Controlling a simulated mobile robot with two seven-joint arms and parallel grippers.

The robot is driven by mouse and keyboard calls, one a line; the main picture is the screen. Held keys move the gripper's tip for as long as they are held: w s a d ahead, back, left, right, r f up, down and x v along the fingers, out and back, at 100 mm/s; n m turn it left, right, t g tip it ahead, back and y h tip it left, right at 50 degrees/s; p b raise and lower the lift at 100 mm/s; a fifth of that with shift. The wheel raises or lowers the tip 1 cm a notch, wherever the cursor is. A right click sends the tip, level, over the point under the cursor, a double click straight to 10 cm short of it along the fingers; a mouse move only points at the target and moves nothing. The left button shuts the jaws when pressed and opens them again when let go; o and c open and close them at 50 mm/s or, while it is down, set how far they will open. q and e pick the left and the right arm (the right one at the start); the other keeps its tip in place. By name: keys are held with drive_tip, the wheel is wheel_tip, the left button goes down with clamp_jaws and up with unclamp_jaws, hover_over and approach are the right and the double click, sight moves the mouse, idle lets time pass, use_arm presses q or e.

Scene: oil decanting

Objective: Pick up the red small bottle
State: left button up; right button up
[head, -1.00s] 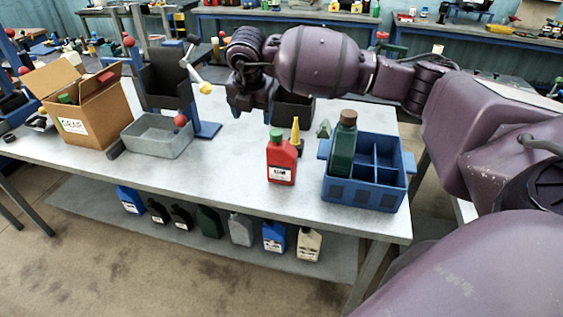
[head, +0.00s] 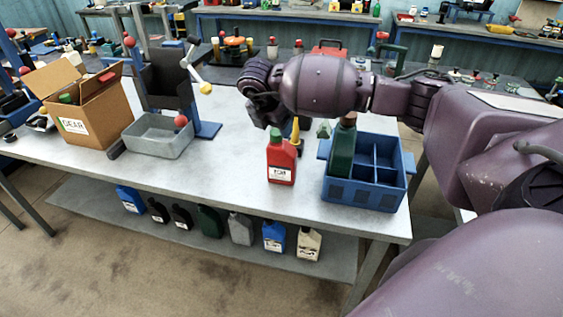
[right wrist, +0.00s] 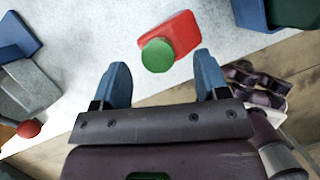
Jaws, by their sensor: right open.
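The red small bottle (head: 281,163) has a green cap and a white label. It stands upright on the grey table, left of the blue crate. It also shows in the right wrist view (right wrist: 178,36), seen from above, cap toward me. My right gripper (right wrist: 163,80) is open and empty; the bottle lies just beyond and between its two blue fingertips, not touching as far as I can see. In the head view the right gripper (head: 268,115) is above and behind the bottle, partly hidden by its own wrist. My left gripper is not in view.
A blue divided crate (head: 365,195) holds a dark green bottle (head: 342,150), close right of the red bottle. A yellow-tipped bottle (head: 295,130) stands just behind. A grey bin (head: 157,140) and cardboard box (head: 95,110) are at left. The table's middle is clear (head: 225,165).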

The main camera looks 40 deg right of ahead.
sight(276, 132)
drive_tip(key=shift+x, duration=1.95)
drive_tip(key=shift+a, duration=0.1)
drive_tip(key=shift+c, duration=0.2)
drive_tip(key=c, duration=0.9)
drive_tip(key=shift+c, duration=0.9)
drive_tip(key=shift+r, duration=0.1)
